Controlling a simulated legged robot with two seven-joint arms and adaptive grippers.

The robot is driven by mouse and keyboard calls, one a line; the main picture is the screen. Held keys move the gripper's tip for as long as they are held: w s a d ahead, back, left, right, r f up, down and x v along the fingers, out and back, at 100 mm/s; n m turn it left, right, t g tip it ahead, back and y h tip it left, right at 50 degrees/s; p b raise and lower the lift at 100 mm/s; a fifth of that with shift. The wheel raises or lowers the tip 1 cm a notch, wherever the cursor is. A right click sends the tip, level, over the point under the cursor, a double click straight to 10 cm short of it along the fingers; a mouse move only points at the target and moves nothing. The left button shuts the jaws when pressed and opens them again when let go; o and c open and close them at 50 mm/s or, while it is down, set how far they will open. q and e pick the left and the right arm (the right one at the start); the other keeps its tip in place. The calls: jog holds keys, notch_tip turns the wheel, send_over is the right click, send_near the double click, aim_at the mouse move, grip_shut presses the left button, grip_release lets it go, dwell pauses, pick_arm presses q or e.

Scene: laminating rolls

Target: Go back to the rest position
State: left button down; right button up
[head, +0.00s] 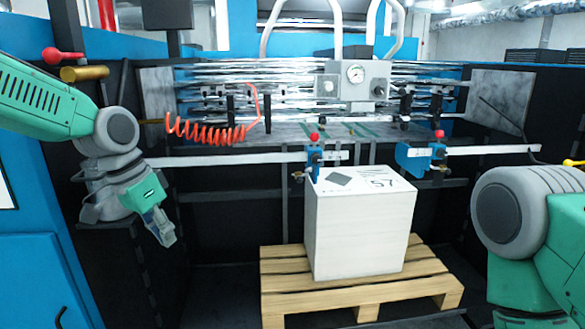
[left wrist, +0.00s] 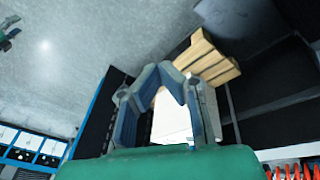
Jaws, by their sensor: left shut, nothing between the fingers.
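My left arm comes in from the left in the head view, and its gripper (head: 166,236) hangs downward in front of the dark left side of the machine. The gripper is shut with nothing between its fingers. In the left wrist view its fingers (left wrist: 160,78) come together at the tips. The left gripper is to the left of the white stack (head: 360,220) and apart from it. My right arm shows at the right edge of the head view, but its gripper is out of the picture.
The white stack stands on a wooden pallet (head: 282,283), also seen in the left wrist view (left wrist: 207,60). The laminating machine with silver rolls (head: 290,75) and a red coiled hose (head: 205,132) stands behind. Blue clamps with red knobs (head: 314,155) sit on a rail. Floor shows around the pallet.

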pick_arm(q)
jog(key=s+d+f+n+b, duration=0.15)
jog(key=s+f, duration=0.35)
jog(key=f, duration=0.5)
jog(key=s+f+n+g+b, duration=0.15)
jog(key=s+f, duration=0.25)
jog(key=f, duration=0.6)
jog(key=s+f+t+b, duration=0.15)
jog(key=s+f, duration=0.35)
jog(key=f, duration=0.6)
jog(key=s+a+f+n+y+b, duration=0.1)
jog(key=s+a+f+b, duration=0.1)
jog(key=s+f, duration=0.4)
jog(key=s+a+f+n+y+b, duration=0.2)
jog(key=s+f, duration=0.5)
jog(key=s, duration=0.7)
jog(key=shift+s+a+f+g+b, duration=0.15)
jog(key=shift+s+a+g+b, duration=0.25)
jog(key=shift+a, duration=0.7)
